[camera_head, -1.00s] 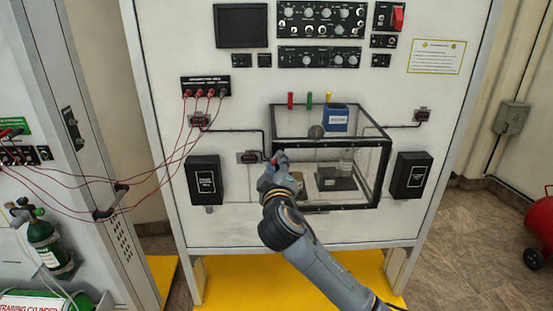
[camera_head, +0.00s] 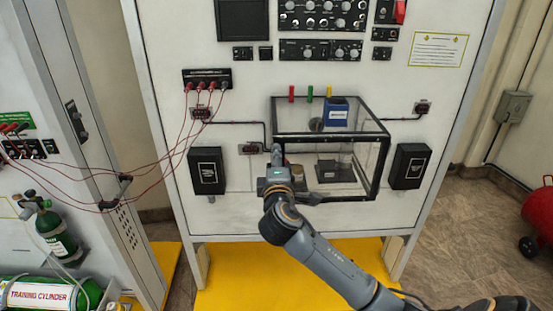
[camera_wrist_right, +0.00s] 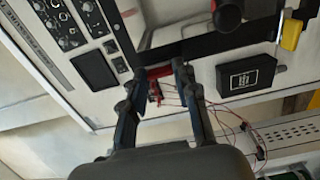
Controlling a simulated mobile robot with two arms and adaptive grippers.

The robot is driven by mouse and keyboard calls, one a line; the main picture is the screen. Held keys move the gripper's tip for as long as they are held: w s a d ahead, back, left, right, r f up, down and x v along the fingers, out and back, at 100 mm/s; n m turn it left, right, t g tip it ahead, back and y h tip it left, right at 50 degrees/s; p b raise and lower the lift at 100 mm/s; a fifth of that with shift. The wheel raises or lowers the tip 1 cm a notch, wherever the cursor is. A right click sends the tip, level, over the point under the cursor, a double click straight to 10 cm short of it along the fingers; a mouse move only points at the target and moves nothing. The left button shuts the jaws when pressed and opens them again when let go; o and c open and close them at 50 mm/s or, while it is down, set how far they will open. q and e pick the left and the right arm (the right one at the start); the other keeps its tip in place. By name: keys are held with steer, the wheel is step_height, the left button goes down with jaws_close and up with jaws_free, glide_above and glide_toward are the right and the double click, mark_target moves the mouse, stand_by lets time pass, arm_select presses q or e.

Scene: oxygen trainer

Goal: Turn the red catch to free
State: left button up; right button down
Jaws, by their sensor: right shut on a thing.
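My right gripper (camera_head: 276,152) is at the front left edge of the clear, black-framed box (camera_head: 350,190) on the white panel. In the right wrist view my right gripper (camera_wrist_right: 156,72) has its two dark fingers a little apart, with the red catch (camera_wrist_right: 159,72) between the tips. The fingers are shut on it. In the head view the gripper hides the catch, so its turned position cannot be read there. My left gripper is in neither view.
Red leads hang from a black terminal strip (camera_head: 206,78) to the left. Black boxes flank the clear box on the left (camera_head: 206,170) and right (camera_head: 409,165). A blue container (camera_head: 337,112) shows at the box's top.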

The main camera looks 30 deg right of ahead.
stand_by(0.5)
steer(key=c, duration=1)
jaws_free()
steer(key=v, duration=1.2)
